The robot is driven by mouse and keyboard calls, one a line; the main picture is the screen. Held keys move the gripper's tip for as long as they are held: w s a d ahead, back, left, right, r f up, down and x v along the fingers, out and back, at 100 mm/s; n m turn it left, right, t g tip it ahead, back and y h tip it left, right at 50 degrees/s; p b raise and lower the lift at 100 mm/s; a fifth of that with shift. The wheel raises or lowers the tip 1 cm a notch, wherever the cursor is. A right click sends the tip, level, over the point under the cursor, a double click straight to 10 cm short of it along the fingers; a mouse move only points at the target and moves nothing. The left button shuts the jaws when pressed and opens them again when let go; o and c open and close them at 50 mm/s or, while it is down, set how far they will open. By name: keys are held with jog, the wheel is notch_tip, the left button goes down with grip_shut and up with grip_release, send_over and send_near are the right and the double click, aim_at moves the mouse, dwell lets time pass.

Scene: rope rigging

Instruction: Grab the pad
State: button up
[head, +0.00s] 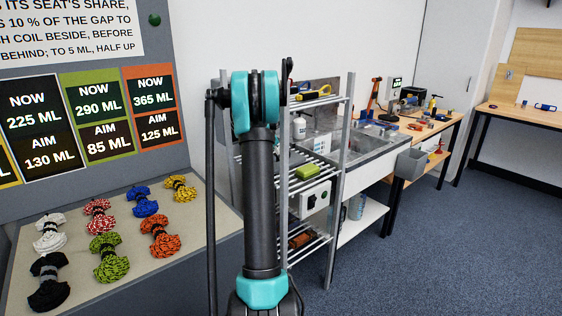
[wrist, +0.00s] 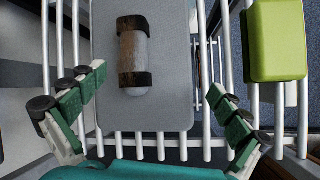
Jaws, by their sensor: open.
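A soft-looking green block (head: 307,172), which may be the pad, lies on a middle level of the metal rack in the head view. A green block (wrist: 275,42) of the same colour shows at the upper right of the wrist view, by the rack bars. My gripper (wrist: 155,80) is open and empty, its two fingers wide apart over the rack bars. The green block is outside the jaws, to the right of the right finger. In the head view my arm hides the gripper.
A grey plate (wrist: 170,110) with a dark-banded pale cylinder (wrist: 135,55) lies between the fingers in the wrist view. The metal rack (head: 338,170) has uprights and slatted shelves close around. Rope coils (head: 108,255) lie on a left table. Open floor (head: 430,250) lies right.

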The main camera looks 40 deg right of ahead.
jog(key=d+f, duration=0.2)
jog(key=d, duration=0.1)
jog(key=shift+w, duration=0.4)
jog(key=shift+d+f, duration=0.2)
jog(key=shift+f, duration=0.1)
jog(key=shift+c, duration=0.2)
jog(key=c, duration=1.1)
jog(key=shift+r, duration=0.45)
